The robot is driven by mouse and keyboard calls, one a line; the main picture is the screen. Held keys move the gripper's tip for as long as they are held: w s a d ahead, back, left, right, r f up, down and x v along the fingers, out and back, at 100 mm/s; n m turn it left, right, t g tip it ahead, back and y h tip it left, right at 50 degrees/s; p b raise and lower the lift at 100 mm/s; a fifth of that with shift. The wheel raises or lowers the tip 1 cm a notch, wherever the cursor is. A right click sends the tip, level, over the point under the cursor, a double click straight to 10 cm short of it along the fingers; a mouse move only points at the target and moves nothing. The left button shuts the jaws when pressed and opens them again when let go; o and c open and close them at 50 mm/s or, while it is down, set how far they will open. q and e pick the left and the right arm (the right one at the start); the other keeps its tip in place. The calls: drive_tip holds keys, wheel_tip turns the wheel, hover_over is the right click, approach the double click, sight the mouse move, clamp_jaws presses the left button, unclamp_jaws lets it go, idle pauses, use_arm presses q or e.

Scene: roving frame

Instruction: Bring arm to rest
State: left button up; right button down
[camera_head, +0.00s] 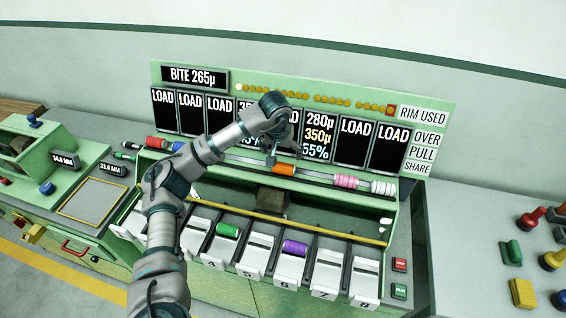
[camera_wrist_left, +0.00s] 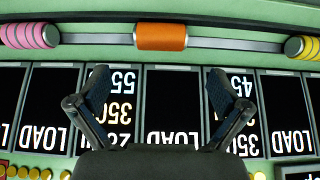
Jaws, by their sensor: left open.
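My left arm comes in from the bottom left of the head view and reaches up over the green machine (camera_head: 417,250). Its wrist bends over in front of the display board, and my left gripper (camera_head: 271,158) points down above the roller rail, near the orange roller (camera_head: 284,169). In the left wrist view the gripper (camera_wrist_left: 160,88) is open, with its two dark fingers apart and nothing between them. The orange roller (camera_wrist_left: 162,37) lies beyond the fingertips, not touched. My right gripper is not in view.
The display board (camera_head: 440,108) stands behind the arm. Numbered slots in front hold a green roller (camera_head: 228,230) and a purple roller (camera_head: 295,248). A pink roller (camera_head: 346,182) is on the rail.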

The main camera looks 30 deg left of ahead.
use_arm(q)
drive_tip(key=v, duration=0.2)
drive_tip(key=shift+r, duration=0.3)
